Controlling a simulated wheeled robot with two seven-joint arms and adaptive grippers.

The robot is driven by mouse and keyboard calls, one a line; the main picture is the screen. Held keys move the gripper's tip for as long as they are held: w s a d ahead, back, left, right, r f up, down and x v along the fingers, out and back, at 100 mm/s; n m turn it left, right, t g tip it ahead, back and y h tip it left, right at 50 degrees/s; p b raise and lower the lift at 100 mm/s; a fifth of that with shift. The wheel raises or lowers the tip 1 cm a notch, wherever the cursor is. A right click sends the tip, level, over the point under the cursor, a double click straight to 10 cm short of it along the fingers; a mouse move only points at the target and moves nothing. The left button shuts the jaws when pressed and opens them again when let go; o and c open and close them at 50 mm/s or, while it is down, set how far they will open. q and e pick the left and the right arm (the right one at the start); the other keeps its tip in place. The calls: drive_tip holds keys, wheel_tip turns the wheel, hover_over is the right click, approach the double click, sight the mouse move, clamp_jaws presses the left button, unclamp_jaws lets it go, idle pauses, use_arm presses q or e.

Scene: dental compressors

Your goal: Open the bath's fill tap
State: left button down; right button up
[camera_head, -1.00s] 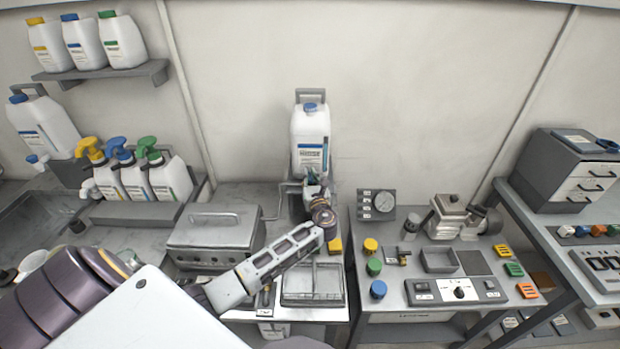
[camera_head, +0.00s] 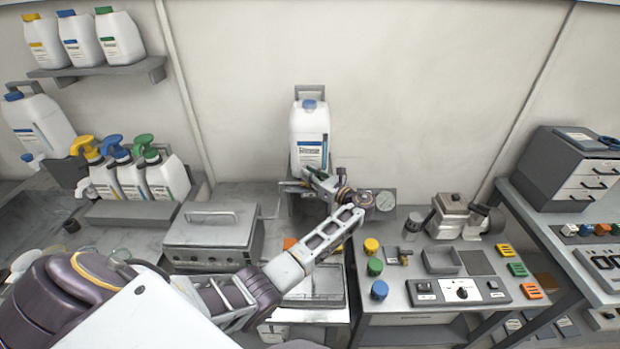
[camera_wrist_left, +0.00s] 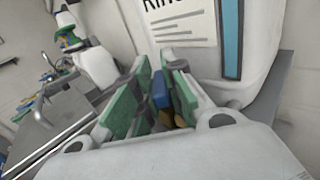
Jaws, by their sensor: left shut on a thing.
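A white jug (camera_head: 309,130) with a blue cap and a "RINSE"-type label stands on a raised stand against the back wall, right of the bath (camera_head: 213,240) with its lid and handle. My left gripper (camera_head: 293,186) is at the jug's foot, its hand lying sideways and pointing left. In the left wrist view, its green-padded fingers (camera_wrist_left: 152,103) are shut on the blue tap handle (camera_wrist_left: 161,90), with a brass-coloured part beside it. The tap is hidden in the head view, and how far it is turned cannot be told. My right gripper is not in view.
A wire basket tray (camera_head: 318,282) lies in front, partly under my left arm. Coloured pump bottles (camera_head: 133,175) stand left of the bath. The wall above is clear.

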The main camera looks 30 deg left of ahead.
use_arm(q)
drive_tip(key=shift+w+n+g+b, duration=0.15)
drive_tip(key=shift+n+g+b, duration=1.15)
drive_tip(key=shift+g, duration=0.8)
drive_tip(key=shift+n+g+b, duration=1.5)
drive_tip(key=shift+g+b, duration=0.75)
drive_tip(key=shift+g, duration=0.05)
drive_tip(key=c, duration=1.5)
unclamp_jaws()
drive_tip(key=shift+r, duration=5.05)
